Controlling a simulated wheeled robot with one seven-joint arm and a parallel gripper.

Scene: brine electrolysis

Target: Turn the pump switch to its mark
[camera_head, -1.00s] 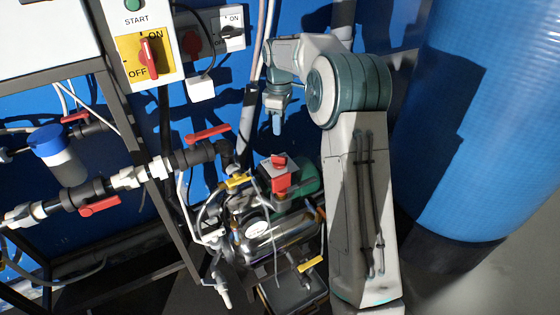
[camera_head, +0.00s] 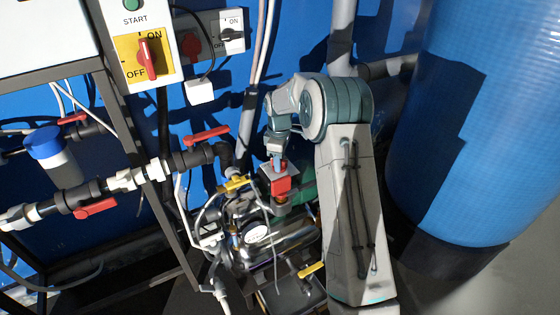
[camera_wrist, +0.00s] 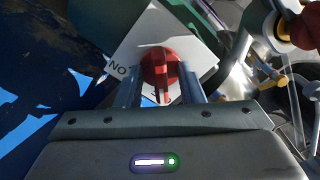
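The pump switch is a red rotary knob (camera_wrist: 158,70) with a raised handle on a pale square plate. The plate (camera_wrist: 198,50) has lettering that appears upside down as "NO" at its left. In the head view, the red switch (camera_head: 281,186) sits on top of the pump, partly hidden by my gripper (camera_head: 278,155) just above it. In the wrist view, the two fingers of my gripper (camera_wrist: 161,84) stand either side of the knob's handle, with gaps visible. The handle points toward my gripper in the wrist view. Whether the fingertips touch the knob's base is unclear.
The pump's metal body (camera_head: 265,240) has hoses and yellow-handled valves (camera_head: 236,184) around it. A red-handled pipe valve (camera_head: 207,136) lies to the left. A control box with a red-yellow switch (camera_head: 147,56) hangs at upper left. A large blue tank (camera_head: 480,130) stands at right.

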